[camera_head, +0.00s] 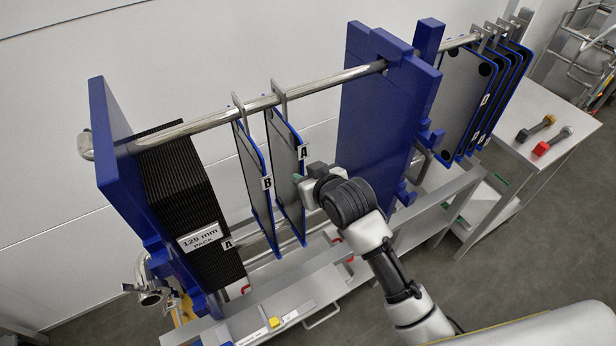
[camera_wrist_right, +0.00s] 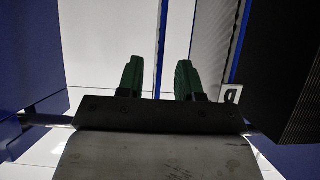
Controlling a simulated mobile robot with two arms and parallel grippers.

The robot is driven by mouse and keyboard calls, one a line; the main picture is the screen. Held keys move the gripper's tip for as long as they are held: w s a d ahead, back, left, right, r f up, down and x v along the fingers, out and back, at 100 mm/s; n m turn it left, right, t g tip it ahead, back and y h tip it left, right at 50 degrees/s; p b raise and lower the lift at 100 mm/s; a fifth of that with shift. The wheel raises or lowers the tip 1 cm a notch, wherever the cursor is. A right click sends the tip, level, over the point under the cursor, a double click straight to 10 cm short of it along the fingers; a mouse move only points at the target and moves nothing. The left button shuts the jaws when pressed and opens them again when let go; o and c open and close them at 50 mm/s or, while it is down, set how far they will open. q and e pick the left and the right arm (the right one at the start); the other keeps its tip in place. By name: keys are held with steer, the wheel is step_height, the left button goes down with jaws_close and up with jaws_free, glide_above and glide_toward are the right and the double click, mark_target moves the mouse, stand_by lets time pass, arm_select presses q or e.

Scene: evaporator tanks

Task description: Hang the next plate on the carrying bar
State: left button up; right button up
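Plate A (camera_head: 287,165), grey with a blue rim, hangs upright by its hook from the carrying bar (camera_head: 330,80). Plate B (camera_head: 254,180) hangs just left of it; in the right wrist view it shows to the right (camera_wrist_right: 213,50). My right gripper (camera_head: 299,180) is at plate A's near edge, below its label. In the right wrist view its green fingers (camera_wrist_right: 160,80) are apart, and plate A's thin edge (camera_wrist_right: 162,40) lines up with the gap between them. I cannot tell how far the fingers reach around it. My left gripper is not in view.
A black plate pack (camera_head: 185,200) stands against the blue left end plate (camera_head: 120,150). A thick blue plate (camera_head: 375,110) stands right of plate A. Several plates (camera_head: 485,90) hang farther right beside a table (camera_head: 550,115) with two tools. Bar space right of plate A is free.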

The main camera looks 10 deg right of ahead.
steer(key=shift+f, duration=0.15)
steer(key=shift+s, duration=0.1)
steer(key=b+v, duration=0.2)
steer(key=v, duration=0.8)
steer(key=shift+s+d+r+b, duration=0.2)
steer(key=shift+s+r+b, duration=0.05)
steer(key=shift+s+b, duration=0.05)
